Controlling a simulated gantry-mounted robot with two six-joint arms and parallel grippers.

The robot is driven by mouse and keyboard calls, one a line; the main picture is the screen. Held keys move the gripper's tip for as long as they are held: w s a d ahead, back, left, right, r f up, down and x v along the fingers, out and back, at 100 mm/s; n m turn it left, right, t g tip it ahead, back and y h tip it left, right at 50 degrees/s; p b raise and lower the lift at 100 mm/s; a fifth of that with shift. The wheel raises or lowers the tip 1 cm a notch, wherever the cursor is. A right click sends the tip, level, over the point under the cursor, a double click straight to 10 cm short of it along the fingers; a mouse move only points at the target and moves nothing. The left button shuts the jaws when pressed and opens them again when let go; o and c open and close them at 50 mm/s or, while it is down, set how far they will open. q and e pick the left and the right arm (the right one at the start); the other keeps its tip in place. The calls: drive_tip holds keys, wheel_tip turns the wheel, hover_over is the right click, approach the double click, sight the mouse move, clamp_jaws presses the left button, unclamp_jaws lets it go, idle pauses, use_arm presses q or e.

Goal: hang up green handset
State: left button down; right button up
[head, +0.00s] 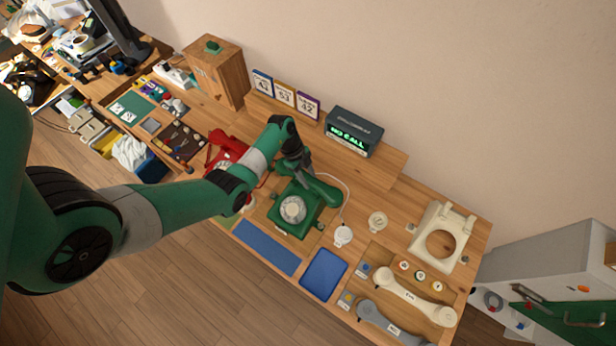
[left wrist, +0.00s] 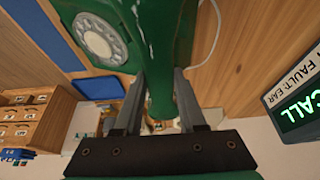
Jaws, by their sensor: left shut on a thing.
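The green phone (head: 281,218) with its pale round dial sits on the wooden desk near the middle of the head view. The green handset (head: 323,192) is at the phone's back edge, over the cradle side; I cannot tell whether it touches the cradle. My left gripper (head: 296,168) comes down on it from behind. In the left wrist view the handset (left wrist: 160,92) is between the two grey fingers, which are shut on it, and the phone's dial (left wrist: 100,40) shows beyond. My right gripper is in neither view.
A red phone (head: 222,152) stands left of the green one, beside my arm. A lit display box (head: 354,131) and a wooden box (head: 216,74) stand behind. A cream phone body (head: 441,238) and loose cream (head: 415,297) and grey handsets (head: 390,322) lie to the right. Blue mats lie in front.

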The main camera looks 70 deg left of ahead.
use_arm(q)
drive_tip(key=shift+r, duration=0.1)
drive_tip(key=shift+p, duration=0.35)
drive_tip(key=shift+f+b, duration=0.85)
drive_tip(key=shift+f, duration=0.3)
idle(0.3)
drive_tip(key=shift+c, duration=2)
unclamp_jaws()
